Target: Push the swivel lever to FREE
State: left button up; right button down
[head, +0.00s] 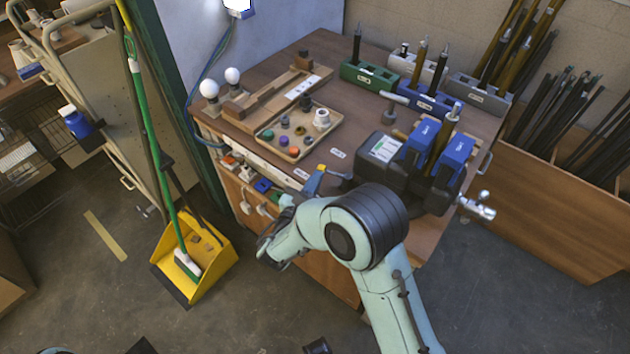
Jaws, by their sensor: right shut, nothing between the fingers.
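A dark vise-like device (386,160) with blue jaw blocks (457,152) stands on the front right of the workbench. A small blue and yellow piece (314,181) shows at the bench's front edge, left of the device; it may be the swivel lever, but I cannot tell for sure. No FREE marking is readable, and my arm hides part of the device's base. My right gripper (267,253) is shut and empty in front of the bench's drawers, below and left of that piece and apart from it. My left gripper is not in view.
A tray of small parts (265,137), white bulbs (209,88) and coloured holders (369,75) with upright rods stand on the workbench (300,55). A silver handle (478,208) sticks out right. A yellow dustpan (205,255) stands on the floor at left. Rods fill a wooden bin (545,200).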

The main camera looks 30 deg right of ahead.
aim_at(319, 165)
jog(key=shift+w, duration=0.1)
jog(key=shift+w+d+m+g+h+p, duration=0.25)
jog(key=shift+w+m+g+h, duration=0.2)
jog(key=shift+m+g, duration=0.3)
jog(key=shift+w+d+m+g+h+p, duration=0.15)
jog(key=shift+w+m+g+h+p, duration=0.15)
jog(key=shift+m+g+h, duration=0.45)
jog(key=shift+w+d+r+g, duration=0.1)
jog(key=shift+w+d+g, duration=0.15)
jog(key=shift+g, duration=0.45)
jog(key=shift+w+d+p, duration=0.9)
jog(key=shift+d+p, duration=0.1)
jog(key=shift+p, duration=0.05)
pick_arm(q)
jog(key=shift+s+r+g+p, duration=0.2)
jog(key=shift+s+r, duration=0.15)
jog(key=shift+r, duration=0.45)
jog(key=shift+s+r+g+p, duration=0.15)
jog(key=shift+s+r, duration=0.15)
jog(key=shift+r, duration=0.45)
pick_arm(e)
jog(key=shift+w+d, duration=0.3)
jog(key=shift+d, duration=0.3)
